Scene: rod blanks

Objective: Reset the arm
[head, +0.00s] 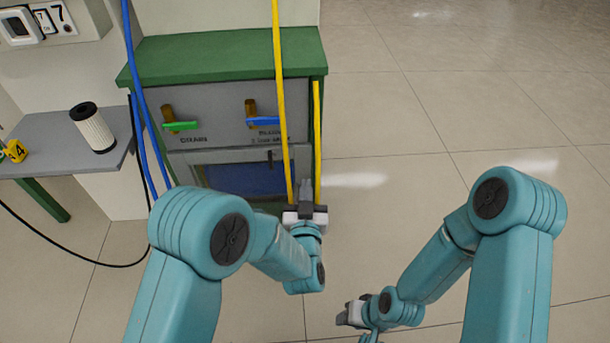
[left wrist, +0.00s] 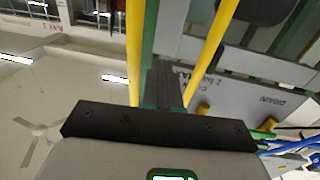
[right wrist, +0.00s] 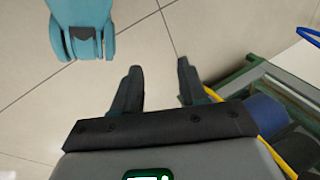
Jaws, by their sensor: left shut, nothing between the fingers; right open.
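My left gripper (head: 304,195) is shut and empty, in front of the lower right side of a green-topped cabinet. In the left wrist view its dark fingers (left wrist: 165,85) are together, with a yellow line on each side of them. Whether it touches either line, I cannot tell. My right gripper (head: 345,314) is low over the floor at the bottom of the head view. In the right wrist view its two fingers (right wrist: 158,82) stand apart with only floor tiles seen between them. No rod blank shows in any view.
The cabinet (head: 230,58) has a green valve handle (head: 180,126) and a blue one (head: 262,124). Yellow lines (head: 281,90) and blue lines (head: 139,80) hang in front. A grey shelf (head: 50,130) at left holds a white cylinder (head: 93,130). Floor at right is clear.

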